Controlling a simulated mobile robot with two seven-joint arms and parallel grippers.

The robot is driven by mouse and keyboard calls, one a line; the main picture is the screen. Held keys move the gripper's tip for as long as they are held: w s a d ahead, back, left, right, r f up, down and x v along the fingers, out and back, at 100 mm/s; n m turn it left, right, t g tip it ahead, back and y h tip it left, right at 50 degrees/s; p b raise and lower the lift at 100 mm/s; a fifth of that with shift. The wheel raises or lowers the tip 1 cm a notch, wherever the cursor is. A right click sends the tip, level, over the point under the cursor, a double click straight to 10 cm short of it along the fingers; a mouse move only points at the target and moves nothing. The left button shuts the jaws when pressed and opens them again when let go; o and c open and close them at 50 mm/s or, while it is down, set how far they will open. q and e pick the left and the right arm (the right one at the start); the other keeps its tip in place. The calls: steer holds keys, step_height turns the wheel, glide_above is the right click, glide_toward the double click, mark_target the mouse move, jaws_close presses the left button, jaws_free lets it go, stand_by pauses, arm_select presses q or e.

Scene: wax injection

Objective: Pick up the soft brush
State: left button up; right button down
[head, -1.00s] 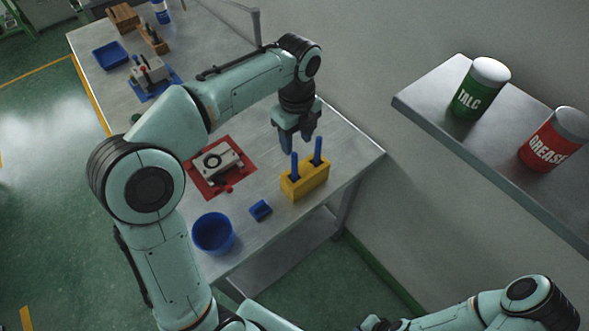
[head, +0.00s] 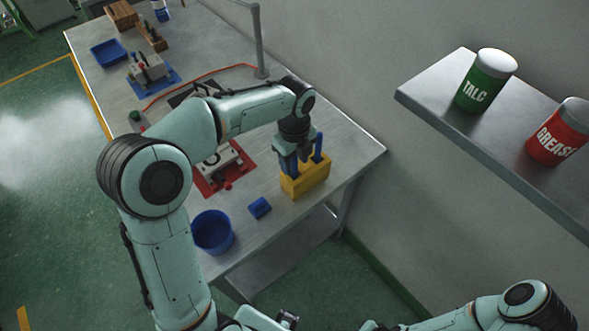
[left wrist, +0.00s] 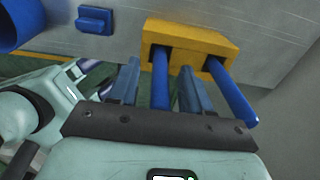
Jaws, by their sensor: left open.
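A yellow holder (head: 306,181) stands near the right corner of the bench, with two blue handles upright in it. In the left wrist view the holder (left wrist: 205,40) shows with one handle (left wrist: 160,80) between my open fingers and the other handle (left wrist: 232,92) outside them, to the right. My left gripper (head: 291,163) is just above the holder; its fingers (left wrist: 155,88) are around the left handle, and I cannot tell whether they touch it. The brush ends are hidden in the holder, so I cannot tell which is the soft brush. My right gripper is not clearly in view.
A small blue block (head: 260,208) and a blue bucket (head: 213,232) stand on the bench left of the holder. A mould on a red mat (head: 234,182) lies behind them, partly hidden by my arm. A shelf (head: 432,103) with talc and grease tins is at right.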

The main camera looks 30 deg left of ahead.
arm_select(q)
jaws_close()
steer(key=shift+r, duration=0.2)
